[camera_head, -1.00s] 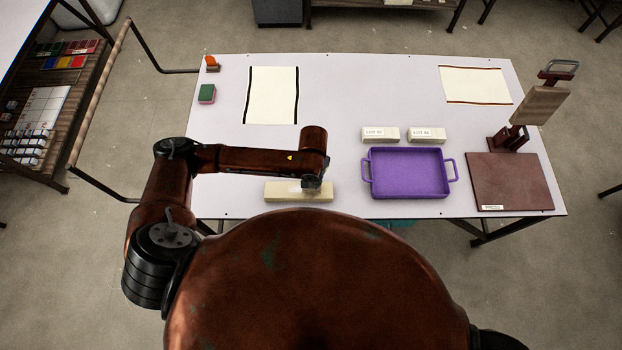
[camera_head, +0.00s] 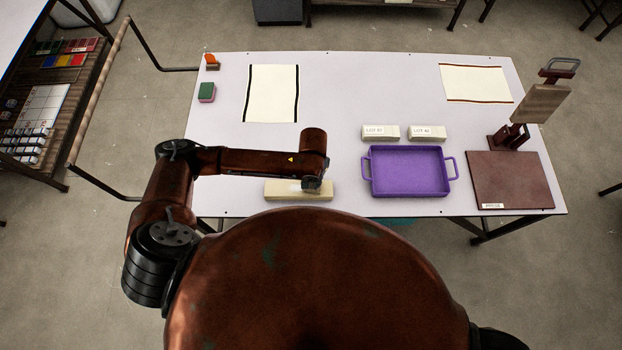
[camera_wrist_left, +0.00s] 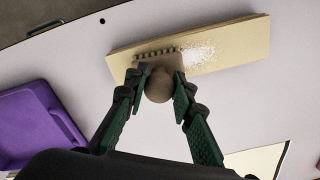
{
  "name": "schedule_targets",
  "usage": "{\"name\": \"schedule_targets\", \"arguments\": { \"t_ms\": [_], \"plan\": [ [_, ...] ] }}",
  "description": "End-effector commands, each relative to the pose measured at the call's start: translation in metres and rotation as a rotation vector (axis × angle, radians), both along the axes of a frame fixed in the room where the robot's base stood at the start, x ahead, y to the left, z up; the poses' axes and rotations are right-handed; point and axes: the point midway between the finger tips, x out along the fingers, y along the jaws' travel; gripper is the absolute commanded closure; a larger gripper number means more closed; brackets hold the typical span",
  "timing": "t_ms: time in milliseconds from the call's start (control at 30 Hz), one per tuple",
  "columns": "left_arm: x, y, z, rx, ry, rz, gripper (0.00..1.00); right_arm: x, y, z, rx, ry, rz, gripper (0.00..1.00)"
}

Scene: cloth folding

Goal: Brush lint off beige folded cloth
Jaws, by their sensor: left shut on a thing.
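The beige folded cloth (camera_head: 282,191) lies as a long strip near the front edge of the table. It shows larger in the left wrist view (camera_wrist_left: 225,42), with a patch of white lint (camera_wrist_left: 205,54) on it. My left gripper (camera_head: 313,186) is over the cloth's right part in the head view. In the left wrist view its two green fingers (camera_wrist_left: 159,88) are shut on the round knob of a brown brush (camera_wrist_left: 150,66). The brush's bristle row is at the cloth, beside the lint; whether it presses is unclear. My right gripper is out of view.
A purple tray (camera_head: 410,149) stands right of the cloth, with two labelled beige blocks (camera_head: 380,132) behind it. A brown press (camera_head: 510,180) is at the far right. A green-and-pink sponge (camera_head: 206,92) and two flat cream cloths (camera_head: 271,93) lie farther back.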

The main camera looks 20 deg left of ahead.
Motion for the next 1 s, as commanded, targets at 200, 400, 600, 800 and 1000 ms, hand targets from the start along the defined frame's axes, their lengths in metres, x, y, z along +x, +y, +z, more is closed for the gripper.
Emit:
{"name": "schedule_targets", "arguments": {
  "t_ms": [200, 400, 600, 800, 1000],
  "plan": [
    [-0.002, 0.005, 0.002, 0.0, 0.001, 0.001, 0.97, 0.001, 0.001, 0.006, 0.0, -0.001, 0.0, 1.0],
    [-0.006, 0.02, 0.004, 0.001, 0.002, 0.002, 0.97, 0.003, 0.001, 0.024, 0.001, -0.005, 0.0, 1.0],
    [-0.009, 0.032, 0.003, 0.001, 0.0, 0.0, 0.97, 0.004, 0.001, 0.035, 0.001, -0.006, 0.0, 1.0],
    [-0.011, 0.039, 0.002, 0.001, 0.001, 0.001, 0.97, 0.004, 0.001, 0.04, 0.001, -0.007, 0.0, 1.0],
    [-0.016, 0.054, 0.002, 0.002, 0.001, 0.002, 0.97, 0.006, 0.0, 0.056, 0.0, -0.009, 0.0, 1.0]
  ]
}}
